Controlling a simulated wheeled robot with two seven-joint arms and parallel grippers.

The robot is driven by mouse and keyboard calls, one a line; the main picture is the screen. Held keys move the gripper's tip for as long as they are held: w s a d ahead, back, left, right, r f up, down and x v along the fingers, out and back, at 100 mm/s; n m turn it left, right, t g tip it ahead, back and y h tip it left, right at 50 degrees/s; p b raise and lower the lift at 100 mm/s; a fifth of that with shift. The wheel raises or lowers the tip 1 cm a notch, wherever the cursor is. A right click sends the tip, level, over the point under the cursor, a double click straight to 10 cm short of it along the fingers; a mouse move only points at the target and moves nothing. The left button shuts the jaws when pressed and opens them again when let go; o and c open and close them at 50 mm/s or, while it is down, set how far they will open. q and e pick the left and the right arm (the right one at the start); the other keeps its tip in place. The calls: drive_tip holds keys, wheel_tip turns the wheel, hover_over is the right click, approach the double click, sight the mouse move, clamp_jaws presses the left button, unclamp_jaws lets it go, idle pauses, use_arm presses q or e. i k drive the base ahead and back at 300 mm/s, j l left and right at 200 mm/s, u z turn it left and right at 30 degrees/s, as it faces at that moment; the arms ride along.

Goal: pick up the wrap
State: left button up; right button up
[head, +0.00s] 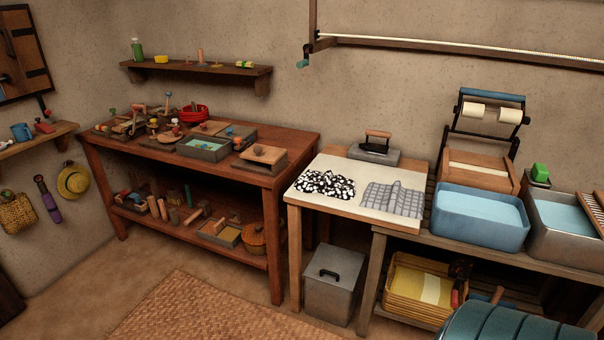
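No thing here is plainly marked as the wrap. Two cloths lie on the pale-topped table (340,207), and I cannot tell which of them is the wrap. One is a crumpled black-and-white patterned cloth (324,184) on the left of the top. The other is a grey checked cloth (394,199), lying flatter with some folds, on the right. The two lie apart with bare top between them. Neither of my grippers shows in the head view.
An iron (377,142) rests on a grey block at the table's back. A blue basin of water (480,216) stands close to its right. A wooden workbench (285,150) with tools stands left. A woven mat (185,312) covers floor in front. A teal ribbed object (520,323) fills the lower right.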

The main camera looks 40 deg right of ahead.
sight(337, 186)
drive_tip(key=i+j+z, duration=0.1)
drive_tip(key=i+z, duration=0.25)
drive_tip(key=i, duration=0.2)
drive_tip(key=i+j+z, duration=0.2)
drive_tip(key=i+z, duration=0.15)
drive_tip(key=i, duration=0.2)
drive_tip(key=i+j+z, duration=0.15)
drive_tip(key=i+z, duration=0.2)
drive_tip(key=i+j+z, duration=0.2)
drive_tip(key=z, duration=0.15)
drive_tip(key=i+j+z, duration=0.35)
